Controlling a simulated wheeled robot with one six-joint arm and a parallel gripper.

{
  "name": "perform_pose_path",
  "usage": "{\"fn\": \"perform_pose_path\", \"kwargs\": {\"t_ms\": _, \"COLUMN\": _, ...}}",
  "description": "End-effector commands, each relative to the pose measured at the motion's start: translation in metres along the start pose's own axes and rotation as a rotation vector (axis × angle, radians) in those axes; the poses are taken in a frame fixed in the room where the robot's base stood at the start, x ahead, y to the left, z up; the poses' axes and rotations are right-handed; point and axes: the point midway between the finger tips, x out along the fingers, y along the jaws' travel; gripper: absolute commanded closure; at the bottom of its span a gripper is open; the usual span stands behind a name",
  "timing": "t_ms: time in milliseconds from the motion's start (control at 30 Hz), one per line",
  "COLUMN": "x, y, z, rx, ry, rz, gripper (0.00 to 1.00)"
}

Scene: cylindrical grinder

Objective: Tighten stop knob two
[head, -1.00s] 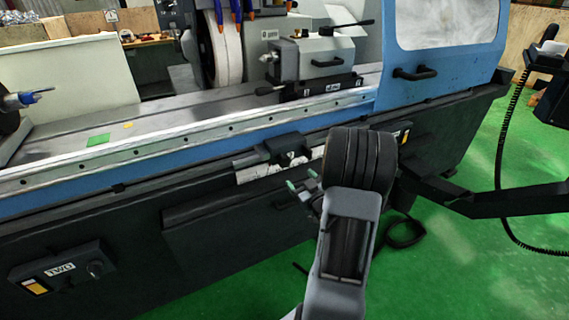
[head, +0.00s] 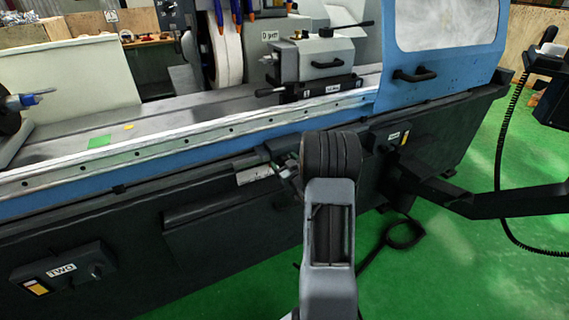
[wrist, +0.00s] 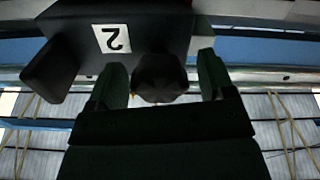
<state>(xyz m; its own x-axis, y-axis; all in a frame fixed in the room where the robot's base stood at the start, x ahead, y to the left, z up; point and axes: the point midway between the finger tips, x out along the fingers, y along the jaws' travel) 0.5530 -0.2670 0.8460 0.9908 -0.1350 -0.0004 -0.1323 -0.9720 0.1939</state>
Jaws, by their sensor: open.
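The black stop block (wrist: 150,25) with an upside-down white "2" label (wrist: 112,38) fills the top of the wrist view. Its dark, faceted knob (wrist: 160,80) sits between the two green fingers of my gripper (wrist: 160,67). The gripper is open, with a visible gap on the right side of the knob; contact on the left cannot be told. In the head view, the stop block (head: 262,156) on the front rail is partly covered by my arm. The knob and fingertips are hard to make out there.
A similar labelled box (head: 397,137) is right of my arm. A black bracket arm (head: 480,203) extends at right. Green floor (head: 220,295) is open below.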

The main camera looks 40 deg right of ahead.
Motion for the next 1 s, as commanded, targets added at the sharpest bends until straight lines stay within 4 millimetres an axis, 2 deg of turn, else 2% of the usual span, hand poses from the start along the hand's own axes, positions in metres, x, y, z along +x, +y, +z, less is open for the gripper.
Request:
{"fn": "perform_pose_path", "kwargs": {"t_ms": 167, "x": -0.0001, "y": 0.0000, "z": 0.0001, "rx": 0.000, "ry": 0.000, "rz": 0.000, "gripper": 0.26}}
{"fn": "perform_pose_path", "kwargs": {"t_ms": 667, "x": -0.0004, "y": 0.0000, "z": 0.0001, "rx": 0.000, "ry": 0.000, "rz": 0.000, "gripper": 0.74}}
{"fn": "perform_pose_path", "kwargs": {"t_ms": 1000, "x": -0.0002, "y": -0.0002, "z": 0.0010, "rx": 0.070, "ry": 0.000, "rz": 0.000, "gripper": 0.74}}
